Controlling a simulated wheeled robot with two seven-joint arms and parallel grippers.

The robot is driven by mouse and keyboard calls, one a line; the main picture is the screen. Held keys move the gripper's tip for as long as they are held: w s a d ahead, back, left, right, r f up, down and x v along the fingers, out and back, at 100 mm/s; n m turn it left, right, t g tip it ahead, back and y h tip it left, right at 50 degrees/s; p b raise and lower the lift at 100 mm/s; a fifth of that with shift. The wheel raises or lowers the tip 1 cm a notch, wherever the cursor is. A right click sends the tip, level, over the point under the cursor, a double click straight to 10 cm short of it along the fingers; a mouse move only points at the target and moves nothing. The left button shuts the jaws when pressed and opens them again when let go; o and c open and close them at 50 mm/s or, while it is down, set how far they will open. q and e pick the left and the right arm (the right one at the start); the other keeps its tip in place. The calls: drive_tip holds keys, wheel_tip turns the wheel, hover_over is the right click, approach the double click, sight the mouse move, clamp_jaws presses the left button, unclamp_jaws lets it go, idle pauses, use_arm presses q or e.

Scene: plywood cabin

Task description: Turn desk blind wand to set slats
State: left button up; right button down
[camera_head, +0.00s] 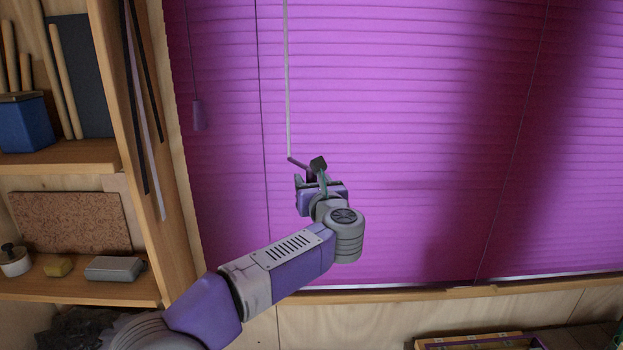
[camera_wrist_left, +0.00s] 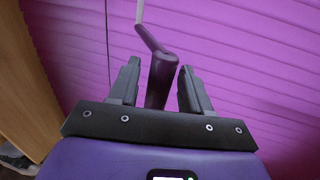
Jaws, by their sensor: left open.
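The purple blind (camera_head: 400,130) covers the window with its slats looking closed. Its thin pale wand (camera_head: 288,80) hangs in front of the slats and bends at the bottom into a short crank. In the left wrist view the wand (camera_wrist_left: 140,12) leads down to a dark purple handle (camera_wrist_left: 159,80). The handle stands between the two fingers of my left gripper (camera_wrist_left: 160,88), with a gap on both sides. My left gripper (camera_head: 315,172) is open at the wand's lower end in the head view. My right gripper is out of view.
A cord with a purple tassel (camera_head: 198,114) hangs left of the wand. A wooden shelf (camera_head: 75,290) at left holds a grey box (camera_head: 115,268), a yellow block (camera_head: 58,267) and a white pot (camera_head: 14,260). A window sill (camera_head: 400,294) runs below the blind.

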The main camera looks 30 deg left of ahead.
use_arm(q)
drive_tip(key=shift+c, duration=0.5)
clamp_jaws()
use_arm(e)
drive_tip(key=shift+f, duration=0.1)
